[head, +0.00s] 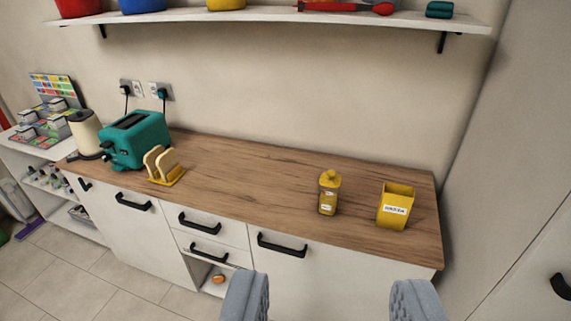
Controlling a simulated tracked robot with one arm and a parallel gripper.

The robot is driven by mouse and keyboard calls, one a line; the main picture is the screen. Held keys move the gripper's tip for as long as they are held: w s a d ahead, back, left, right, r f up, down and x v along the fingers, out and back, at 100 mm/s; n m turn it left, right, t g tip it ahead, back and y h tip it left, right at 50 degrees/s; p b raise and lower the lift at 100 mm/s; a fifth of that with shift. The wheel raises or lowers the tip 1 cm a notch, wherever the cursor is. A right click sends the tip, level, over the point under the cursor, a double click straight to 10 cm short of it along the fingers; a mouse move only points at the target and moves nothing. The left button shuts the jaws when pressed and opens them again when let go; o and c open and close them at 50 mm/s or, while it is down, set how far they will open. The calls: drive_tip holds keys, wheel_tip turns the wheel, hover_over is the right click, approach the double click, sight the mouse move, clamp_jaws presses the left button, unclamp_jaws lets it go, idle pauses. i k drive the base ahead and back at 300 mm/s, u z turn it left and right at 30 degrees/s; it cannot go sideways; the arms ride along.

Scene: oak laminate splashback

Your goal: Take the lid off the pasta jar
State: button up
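The jar (328,197) stands upright on the wooden worktop, right of the middle. It is yellow with a small pale label. Its yellow lid (330,178), with a knob on top, sits on the jar. I cannot read its label. My gripper (329,300) shows at the bottom of the view, its two grey fingers wide apart and nothing between them. It is in front of the counter, apart from the jar.
A yellow open-topped container (396,206) with a label stands right of the jar. A teal toaster (136,140), a toast rack (163,168) and a cream kettle (87,135) stand at the left. The worktop (250,185) between is clear. A shelf (270,15) hangs above.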

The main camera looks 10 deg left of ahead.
sight(330, 178)
drive_tip(key=u, duration=0.4)
drive_tip(key=i, duration=1.45)
drive_tip(key=z, duration=0.45)
drive_tip(key=i, duration=0.55)
drive_tip(key=z, duration=0.4)
